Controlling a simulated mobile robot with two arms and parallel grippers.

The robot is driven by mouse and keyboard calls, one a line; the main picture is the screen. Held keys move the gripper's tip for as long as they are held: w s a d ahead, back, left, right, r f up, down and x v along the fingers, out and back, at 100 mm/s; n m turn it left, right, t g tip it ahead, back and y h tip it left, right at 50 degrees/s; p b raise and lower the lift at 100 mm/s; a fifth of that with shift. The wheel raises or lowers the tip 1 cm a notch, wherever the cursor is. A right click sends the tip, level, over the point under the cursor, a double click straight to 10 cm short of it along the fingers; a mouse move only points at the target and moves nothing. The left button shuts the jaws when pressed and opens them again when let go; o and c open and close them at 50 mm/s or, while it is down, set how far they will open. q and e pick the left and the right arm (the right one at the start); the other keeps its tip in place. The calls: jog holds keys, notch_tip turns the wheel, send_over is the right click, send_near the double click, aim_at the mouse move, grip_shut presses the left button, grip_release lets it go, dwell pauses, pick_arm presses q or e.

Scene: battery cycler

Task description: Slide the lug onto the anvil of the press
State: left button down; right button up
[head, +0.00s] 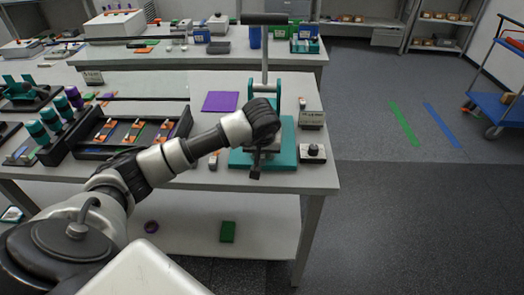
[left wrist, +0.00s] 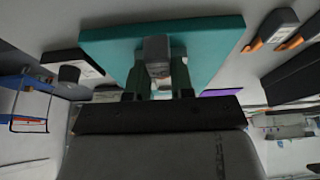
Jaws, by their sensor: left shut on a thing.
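The press has a teal base plate (head: 283,160), a teal frame (head: 281,88) and an upright lever with a dark handle (head: 266,18). My left gripper (head: 256,166) is low over the base plate, in front of the frame. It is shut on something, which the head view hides. In the left wrist view the teal plate (left wrist: 210,48) lies beyond the fingers (left wrist: 158,82). A grey block (left wrist: 157,52) shows between them; I cannot tell whether it is the lug or the anvil. I cannot make out any contact between lug and anvil. My right gripper is not in view.
A small box with a black knob (head: 314,152) and a label stand (head: 312,119) are right of the press. A purple mat (head: 221,101) lies behind my arm. A black tray (head: 88,148) with orange-ended parts is at left. The table's right edge is close to the press.

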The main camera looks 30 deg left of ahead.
pick_arm(q)
jog(key=shift+w+a+f+b, duration=0.1)
jog(key=shift+w+a+b, duration=0.35)
jog(key=shift+w, duration=0.3)
jog(key=shift+w+a+b, duration=0.4)
jog(key=shift+w+a, duration=0.15)
jog(key=shift+w, duration=0.3)
dwell(0.6)
jog(key=shift+f+b, duration=0.25)
jog(key=shift+b, duration=0.05)
dwell(0.5)
jog(key=shift+c, duration=2.1)
grip_release()
jog(key=shift+r, duration=0.15)
jog(key=shift+r+p, duration=1.65)
jog(key=shift+r, duration=0.75)
